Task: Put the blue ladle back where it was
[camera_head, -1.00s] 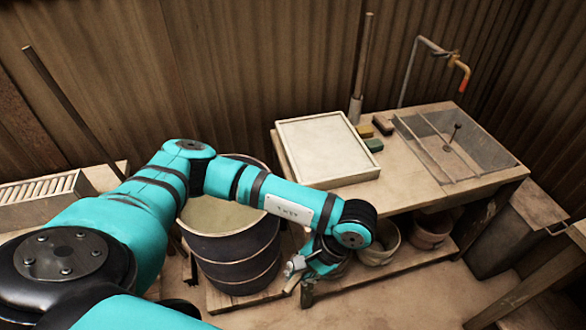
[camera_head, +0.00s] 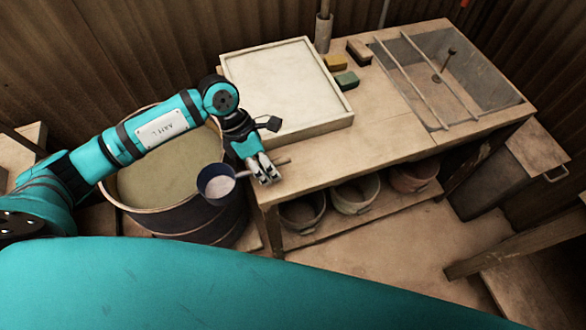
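The blue ladle (camera_head: 217,183) has a dark blue round bowl with something pale inside. Its bowl is over the right rim of the large barrel (camera_head: 150,215), and its handle runs right through my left gripper (camera_head: 265,175). The handle's end sticks out past the fingers, over the table's front left corner. My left gripper is shut on this handle. The barrel holds a dull greenish-tan content. A large teal arm link of mine fills the bottom of the view, and my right gripper is not in view.
The wooden table (camera_head: 385,143) carries a pale framed tray (camera_head: 285,85), several small blocks and a sink (camera_head: 460,75) with bars across it. Buckets (camera_head: 355,193) stand on the shelf below. A grey bin (camera_head: 520,165) stands at right. The floor in front is clear.

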